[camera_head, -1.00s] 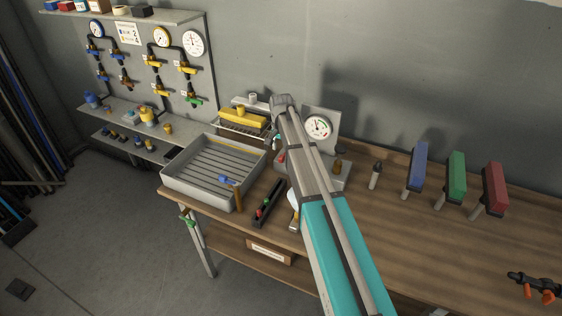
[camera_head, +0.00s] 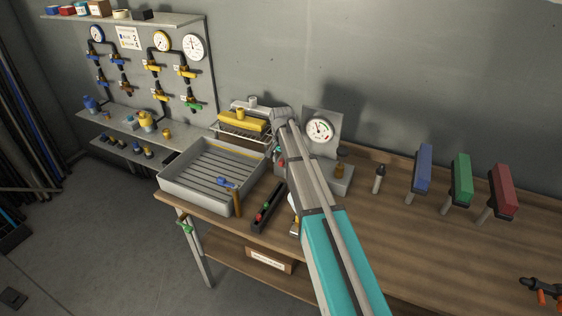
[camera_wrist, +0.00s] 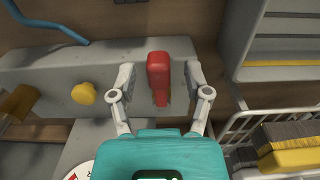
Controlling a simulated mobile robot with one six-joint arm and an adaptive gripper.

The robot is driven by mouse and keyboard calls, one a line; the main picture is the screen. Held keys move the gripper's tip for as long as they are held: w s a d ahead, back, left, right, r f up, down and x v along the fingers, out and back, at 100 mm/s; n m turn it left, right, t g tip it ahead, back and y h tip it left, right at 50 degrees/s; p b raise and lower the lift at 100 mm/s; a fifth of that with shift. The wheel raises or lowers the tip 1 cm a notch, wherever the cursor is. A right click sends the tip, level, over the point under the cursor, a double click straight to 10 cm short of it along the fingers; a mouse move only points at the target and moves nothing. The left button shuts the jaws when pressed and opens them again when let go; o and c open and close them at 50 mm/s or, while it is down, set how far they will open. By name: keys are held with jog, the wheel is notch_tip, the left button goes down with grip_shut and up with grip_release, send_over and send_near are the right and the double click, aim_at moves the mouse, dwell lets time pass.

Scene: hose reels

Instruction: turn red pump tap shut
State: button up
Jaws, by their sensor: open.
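The red pump tap (camera_wrist: 158,72) stands in the middle of the wrist view, on the front of a grey pump body (camera_wrist: 60,62). Its handle lies nearly in line with my view, and its lower end shows as a darker red stem. My gripper (camera_wrist: 160,78) is open, with one finger on each side of the red handle and a gap on both sides. In the head view my arm covers most of the gripper and tap. The pump's dial gauge (camera_head: 320,130) shows right of my arm.
A yellow knob (camera_wrist: 83,93) sits left of the tap on the pump body. A wire rack (camera_wrist: 235,128) with grey and yellow blocks is close at right. A grey tray (camera_head: 180,190) lies left of my arm. Blue, green and red upright blocks stand on the right of the bench.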

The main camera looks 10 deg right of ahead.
grip_shut()
jog(key=shift+a, duration=0.15)
jog(key=shift+d, duration=0.2)
